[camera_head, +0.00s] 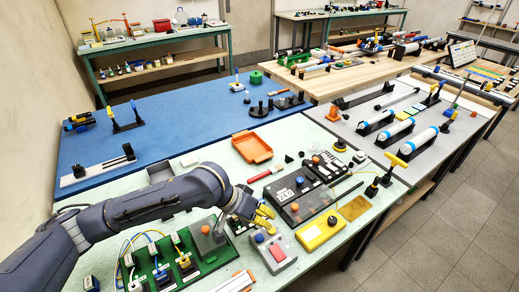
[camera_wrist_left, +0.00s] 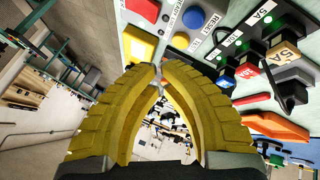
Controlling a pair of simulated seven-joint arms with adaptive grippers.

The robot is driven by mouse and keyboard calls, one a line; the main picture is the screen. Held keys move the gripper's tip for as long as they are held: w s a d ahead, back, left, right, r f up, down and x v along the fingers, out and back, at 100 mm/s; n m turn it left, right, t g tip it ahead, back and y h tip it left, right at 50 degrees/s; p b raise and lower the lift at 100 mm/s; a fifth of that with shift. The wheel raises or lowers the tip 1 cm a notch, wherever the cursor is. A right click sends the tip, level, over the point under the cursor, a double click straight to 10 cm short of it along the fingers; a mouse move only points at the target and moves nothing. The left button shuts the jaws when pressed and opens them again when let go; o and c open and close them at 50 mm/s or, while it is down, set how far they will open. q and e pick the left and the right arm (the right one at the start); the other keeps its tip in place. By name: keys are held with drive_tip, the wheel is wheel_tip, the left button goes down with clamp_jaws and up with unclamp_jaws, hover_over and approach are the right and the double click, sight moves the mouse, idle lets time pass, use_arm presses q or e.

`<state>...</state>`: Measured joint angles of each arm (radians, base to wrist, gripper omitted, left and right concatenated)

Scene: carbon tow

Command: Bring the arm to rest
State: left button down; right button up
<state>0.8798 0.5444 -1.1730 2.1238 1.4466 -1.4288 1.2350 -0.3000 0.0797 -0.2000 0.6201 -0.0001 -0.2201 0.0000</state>
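My left arm (camera_head: 130,210) reaches in from the left over the pale green bench. Its gripper (camera_head: 264,216) has yellow fingers and hangs above the bench, between the green board and the dark control box. In the left wrist view the ribbed yellow fingers (camera_wrist_left: 158,68) come together at their tips, with a narrow arch of background between them lower down. I see no object held in them. Whether the fingers touch anything below cannot be told. My right arm and gripper are not in view.
An orange tray (camera_head: 252,147) lies behind. The blue mat (camera_head: 180,115) has much free room.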

use_arm(q)
drive_tip(key=shift+f, duration=0.6)
drive_tip(key=shift+r, duration=2.65)
drive_tip(key=shift+f, duration=2.75)
drive_tip(key=shift+r, duration=0.15)
